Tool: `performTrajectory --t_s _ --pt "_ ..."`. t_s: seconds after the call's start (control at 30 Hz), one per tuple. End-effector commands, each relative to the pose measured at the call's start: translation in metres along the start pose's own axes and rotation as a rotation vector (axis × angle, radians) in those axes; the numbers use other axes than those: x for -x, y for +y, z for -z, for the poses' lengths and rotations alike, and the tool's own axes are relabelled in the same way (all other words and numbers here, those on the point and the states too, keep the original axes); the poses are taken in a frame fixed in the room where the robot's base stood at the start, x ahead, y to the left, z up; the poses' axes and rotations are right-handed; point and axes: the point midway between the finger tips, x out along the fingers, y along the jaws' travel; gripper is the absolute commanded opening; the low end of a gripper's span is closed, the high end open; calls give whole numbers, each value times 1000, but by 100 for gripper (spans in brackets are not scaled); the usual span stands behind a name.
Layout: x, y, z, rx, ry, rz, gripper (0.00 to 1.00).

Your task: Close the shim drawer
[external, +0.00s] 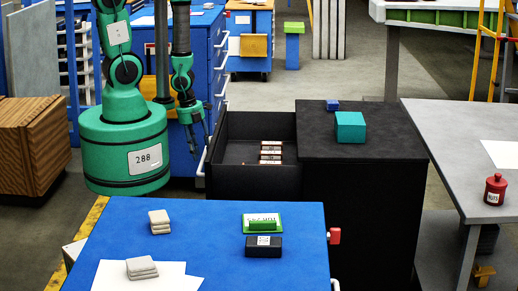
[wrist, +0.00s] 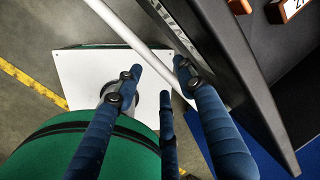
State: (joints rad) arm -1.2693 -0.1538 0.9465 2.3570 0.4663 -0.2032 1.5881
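The shim drawer (external: 228,178) is a black open-topped box pulled out to the left from a black cabinet (external: 365,190). Several small shim pieces (external: 271,152) lie in a row inside it. Its white bar handle (external: 203,160) is on the left face. My gripper (external: 197,145) hangs just left of the drawer, near the handle. In the wrist view, my gripper's blue fingers (wrist: 160,80) are spread with nothing held. The white handle (wrist: 140,42) runs diagonally past the fingertips, and the drawer wall (wrist: 235,65) is to its right. I cannot tell whether a finger touches the handle.
A teal box (external: 350,127) and a small blue box (external: 333,105) sit on the cabinet top. A blue table (external: 200,225) stands close in front of the drawer. A grey table (external: 455,140) is at the right. Blue drawer units (external: 195,60) stand behind my arm.

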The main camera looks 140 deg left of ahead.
Motion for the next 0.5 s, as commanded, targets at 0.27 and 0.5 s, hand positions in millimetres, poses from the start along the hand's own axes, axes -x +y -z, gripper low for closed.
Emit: performTrajectory --t_s 0.27,0.5 --pt "-12 0 0 -1 0 0 39" --pt "-12 0 0 -1 0 0 39"
